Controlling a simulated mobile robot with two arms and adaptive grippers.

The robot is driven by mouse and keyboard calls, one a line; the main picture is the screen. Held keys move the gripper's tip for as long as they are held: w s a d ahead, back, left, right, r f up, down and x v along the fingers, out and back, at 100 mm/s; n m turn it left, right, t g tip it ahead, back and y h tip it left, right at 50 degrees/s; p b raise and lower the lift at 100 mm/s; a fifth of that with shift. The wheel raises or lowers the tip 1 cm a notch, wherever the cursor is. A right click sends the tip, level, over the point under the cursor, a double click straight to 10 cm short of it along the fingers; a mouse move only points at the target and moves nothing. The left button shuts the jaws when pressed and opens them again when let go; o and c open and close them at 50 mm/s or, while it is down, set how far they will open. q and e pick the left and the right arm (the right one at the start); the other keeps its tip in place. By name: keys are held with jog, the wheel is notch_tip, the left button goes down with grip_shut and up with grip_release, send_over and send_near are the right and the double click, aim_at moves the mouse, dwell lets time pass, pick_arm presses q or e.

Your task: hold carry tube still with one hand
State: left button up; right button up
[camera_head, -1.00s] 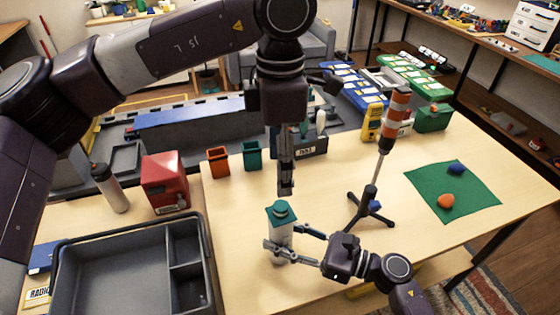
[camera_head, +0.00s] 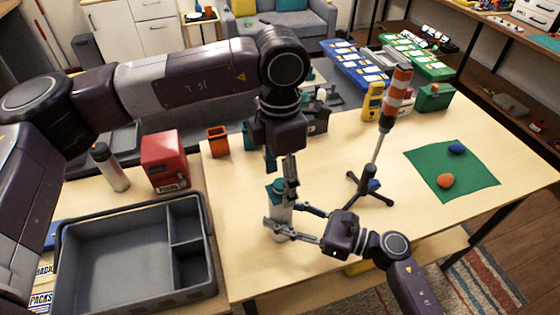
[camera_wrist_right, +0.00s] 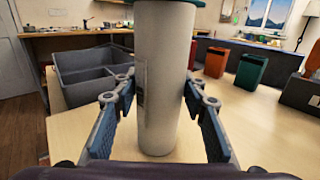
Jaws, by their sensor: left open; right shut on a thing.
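The carry tube (camera_head: 281,217) is a white upright cylinder with a teal cap (camera_head: 274,193). It stands on the wooden table near its front left part. My right gripper (camera_head: 286,225) is shut on the tube's body from the right. In the right wrist view the tube (camera_wrist_right: 160,90) stands between its two blue fingers, and the cap is mostly cut off at the top. My left gripper (camera_head: 288,183) is open and points down at the cap. Its fingers hide part of the cap, and I cannot tell whether they touch it.
A grey divided tray (camera_head: 125,250) lies to the left, with a red box (camera_head: 164,161) and a bottle (camera_head: 110,166) behind it. A green mat (camera_head: 470,180) lies at the right.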

aim_at(280, 183)
pick_arm(q)
jog(key=shift+f, duration=0.75)
jog(key=shift+c, duration=0.4)
jog(key=c, duration=1.2)
jog(key=shift+r, duration=1.7)
jog(key=shift+r, duration=1.85)
